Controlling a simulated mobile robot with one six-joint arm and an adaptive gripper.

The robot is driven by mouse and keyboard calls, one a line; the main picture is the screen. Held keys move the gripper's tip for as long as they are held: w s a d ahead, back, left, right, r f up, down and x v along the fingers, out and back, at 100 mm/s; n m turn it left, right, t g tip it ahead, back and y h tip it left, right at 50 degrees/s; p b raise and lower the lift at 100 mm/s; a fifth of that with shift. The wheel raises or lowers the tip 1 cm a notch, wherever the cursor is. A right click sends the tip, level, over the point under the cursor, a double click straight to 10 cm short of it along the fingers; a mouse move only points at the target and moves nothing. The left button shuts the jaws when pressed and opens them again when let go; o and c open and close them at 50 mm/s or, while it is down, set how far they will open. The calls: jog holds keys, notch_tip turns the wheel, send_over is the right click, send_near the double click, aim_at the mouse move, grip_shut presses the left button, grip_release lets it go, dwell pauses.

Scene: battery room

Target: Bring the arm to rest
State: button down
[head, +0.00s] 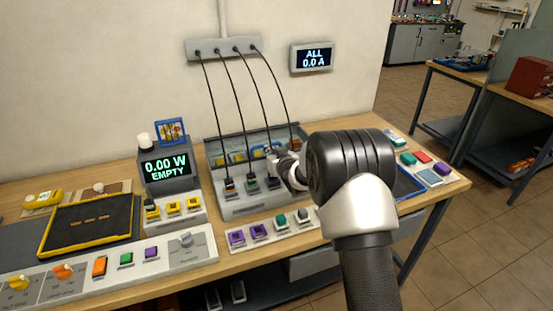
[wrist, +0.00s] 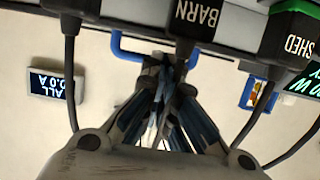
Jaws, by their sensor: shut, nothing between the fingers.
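My arm reaches in from the lower right of the head view, its dark wrist joint hiding part of the bench behind it. My gripper (head: 273,155) is over the grey charging box (head: 262,206), close to the cables and plugs. In the wrist view, which looks upside down, my gripper (wrist: 163,68) has its fingers drawn together with nothing held. The fingertips are close to a plug marked BARN (wrist: 193,22) and a blue bar (wrist: 125,50). I cannot tell whether they touch either.
Several black cables (head: 207,100) hang from a wall strip (head: 222,47) to the box. A plug marked SHED (wrist: 288,32) is beside BARN. A meter reading 0.00 W EMPTY (head: 166,168), a black tray (head: 90,228) and a switch panel (head: 120,262) stand left. Open floor (head: 480,235) lies right.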

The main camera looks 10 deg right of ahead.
jog(key=s+d+r+m+g+h, duration=0.1)
jog(key=s+d+r+g+h, duration=0.15)
jog(key=s+r, duration=0.75)
jog(key=s+d+r+m+g+h, duration=0.1)
jog(key=s+d+r+g, duration=0.15)
jog(key=s, duration=1.45)
jog(key=s+a+f+g, duration=0.1)
jog(key=s+g, duration=0.3)
jog(key=s, duration=2.4)
jog(key=shift+a+f+g+y, duration=0.2)
jog(key=shift+a+g+y, duration=0.2)
jog(key=shift+a, duration=0.1)
jog(key=c, duration=2.4)
grip_release()
